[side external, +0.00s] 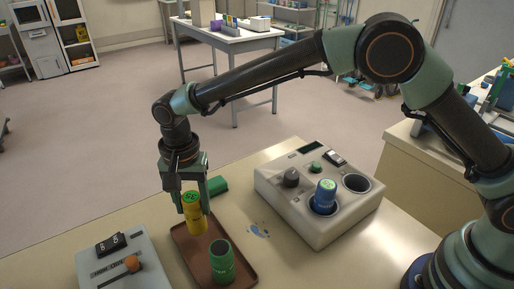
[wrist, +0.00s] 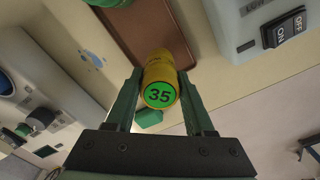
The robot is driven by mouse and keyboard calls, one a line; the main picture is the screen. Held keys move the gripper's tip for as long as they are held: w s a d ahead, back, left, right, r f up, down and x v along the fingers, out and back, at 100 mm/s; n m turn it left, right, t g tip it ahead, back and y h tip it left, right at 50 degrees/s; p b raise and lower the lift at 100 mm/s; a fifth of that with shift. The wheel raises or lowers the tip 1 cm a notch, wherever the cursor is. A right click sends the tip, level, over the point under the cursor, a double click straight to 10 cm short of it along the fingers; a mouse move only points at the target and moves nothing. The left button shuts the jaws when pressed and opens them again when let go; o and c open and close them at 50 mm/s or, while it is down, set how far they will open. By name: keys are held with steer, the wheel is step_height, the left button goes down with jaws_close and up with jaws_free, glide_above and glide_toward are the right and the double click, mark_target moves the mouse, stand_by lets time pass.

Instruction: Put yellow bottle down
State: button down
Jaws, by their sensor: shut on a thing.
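The yellow bottle (side external: 195,216) has a green cap marked 35 and is upright between the fingers of my gripper (side external: 192,198). My gripper is shut on it over the far end of the brown tray (side external: 242,262). In the wrist view the bottle (wrist: 158,72) sits between both fingertips (wrist: 159,84), its cap facing the camera. I cannot tell whether its base touches the tray (wrist: 150,32).
A grey box with a blue bottle (side external: 325,196) in one well and an empty well (side external: 356,183) is to the right. A switch box (side external: 125,264) is at left. A green block (side external: 207,187) lies behind.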

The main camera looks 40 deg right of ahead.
steer(key=shift+f, duration=1.35)
steer(key=shift+c, duration=1.4)
jaws_free()
steer(key=shift+f, duration=0.15)
